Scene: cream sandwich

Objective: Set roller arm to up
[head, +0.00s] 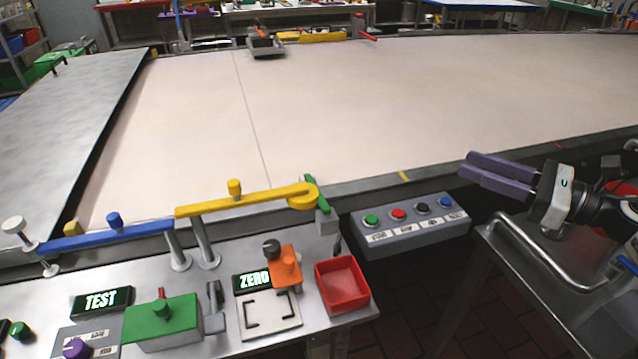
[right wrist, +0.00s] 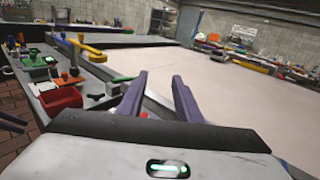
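No part is labelled as the roller arm, so I cannot tell for sure which one it is. A yellow bar (head: 240,201) with a round ring end lies level along the near edge of the pale belt, on posts. A blue bar (head: 105,236) lies level to its left. The yellow bar also shows in the right wrist view (right wrist: 90,49). My right gripper (head: 466,170) has purple fingers and is right of the yellow bar, apart from it. The right wrist view shows its fingers (right wrist: 160,82) apart with nothing between them.
A grey box with several coloured buttons (head: 412,222) sits between the yellow bar and my right gripper. A red tray (head: 342,284), an orange device (head: 285,266) and a green box (head: 162,322) stand on the near bench. The wide pale belt (head: 370,110) is mostly clear.

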